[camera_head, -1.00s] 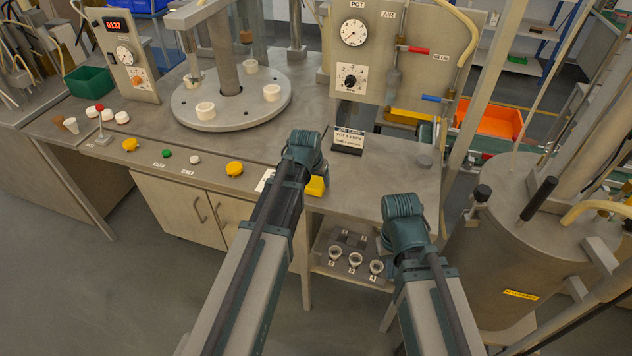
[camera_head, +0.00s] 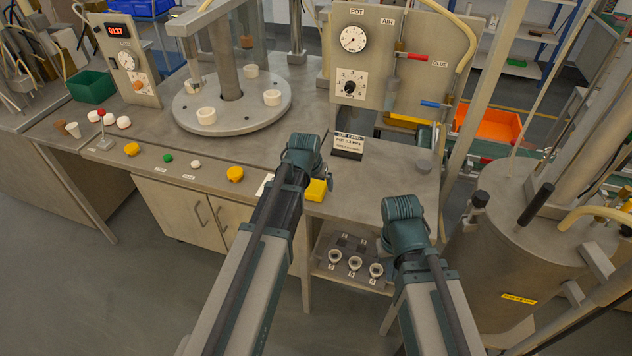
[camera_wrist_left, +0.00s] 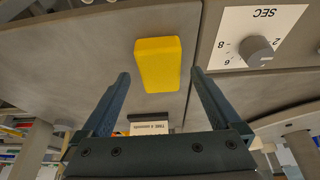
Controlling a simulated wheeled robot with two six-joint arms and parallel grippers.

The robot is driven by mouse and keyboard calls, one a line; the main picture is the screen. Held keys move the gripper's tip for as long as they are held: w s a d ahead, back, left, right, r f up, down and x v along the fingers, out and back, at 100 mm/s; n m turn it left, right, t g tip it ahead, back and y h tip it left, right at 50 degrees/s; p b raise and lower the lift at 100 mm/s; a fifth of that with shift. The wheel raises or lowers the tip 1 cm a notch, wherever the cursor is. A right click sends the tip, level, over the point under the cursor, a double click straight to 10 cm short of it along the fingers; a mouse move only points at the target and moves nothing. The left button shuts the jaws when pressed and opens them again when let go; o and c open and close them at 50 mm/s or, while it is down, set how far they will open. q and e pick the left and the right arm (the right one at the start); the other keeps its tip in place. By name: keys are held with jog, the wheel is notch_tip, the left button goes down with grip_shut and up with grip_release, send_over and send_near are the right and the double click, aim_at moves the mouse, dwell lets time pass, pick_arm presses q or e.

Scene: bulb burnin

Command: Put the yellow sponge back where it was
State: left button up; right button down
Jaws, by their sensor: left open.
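The yellow sponge (camera_head: 316,190) is by the front edge of the bench, just beyond the end of my left arm. In the left wrist view the sponge (camera_wrist_left: 158,63) is a plain yellow block, lying between the lines of the two fingers and around their tips. My left gripper (camera_wrist_left: 160,74) is open, with a gap on each side of the sponge; neither finger clearly touches it. In the head view my left wrist hides most of that gripper. My right arm's wrist (camera_head: 403,212) is in front of the bench at the right; its fingers are hidden.
A job card (camera_head: 349,145) stands behind the sponge. The dial panel (camera_head: 372,55) rises behind it. A turntable (camera_head: 238,118) with several white cups stands left. A lower shelf (camera_head: 350,280) holds small cups. A metal tank (camera_head: 505,255) stands right.

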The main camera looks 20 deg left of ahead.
pick_arm(q)
jog(key=p+v, duration=0.9)
jog(key=v, duration=0.2)
jog(key=s+d+f+m+g, duration=0.1)
jog(key=s+d+g, duration=0.1)
jog(key=s+d, duration=0.4)
jog(key=s+d+m+g+y, duration=0.1)
jog(key=s+d+m+g, duration=0.1)
jog(key=s+d, duration=0.5)
jog(key=s, duration=0.5)
jog(key=shift+d+f+g, duration=0.25)
jog(key=shift+f+g, duration=0.15)
jog(key=shift+s, duration=0.1)
